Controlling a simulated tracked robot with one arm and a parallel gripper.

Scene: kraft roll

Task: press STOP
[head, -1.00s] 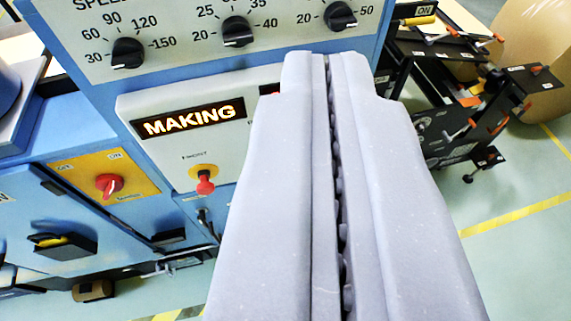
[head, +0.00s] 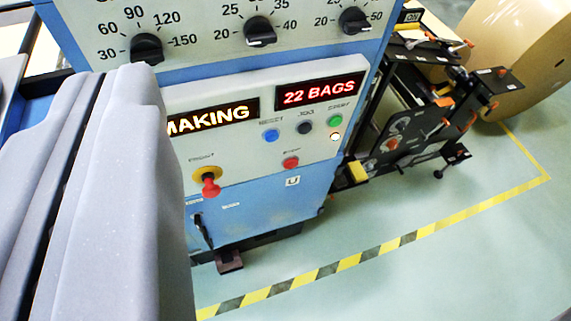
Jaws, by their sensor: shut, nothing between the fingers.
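My gripper (head: 108,78) is shut and empty; its grey fingers fill the left side of the view. They cover part of the blue machine's white control panel (head: 235,150). A red button (head: 290,162) sits low on the panel, to the right of the fingertips and apart from them; the small label above it is too blurred to read. A red knob on a yellow base (head: 208,180) sits lower left, close to the finger edge. Above the red button are a blue button (head: 270,135), a dark button (head: 305,127) and a green button (head: 335,120).
Displays read MAKING (head: 215,115), partly covered, and 22 BAGS (head: 317,92). Dials (head: 260,32) line the upper panel. A black frame with orange knobs (head: 425,125) and a large kraft roll (head: 530,55) stand at right. Yellow-black tape (head: 330,268) crosses the open floor.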

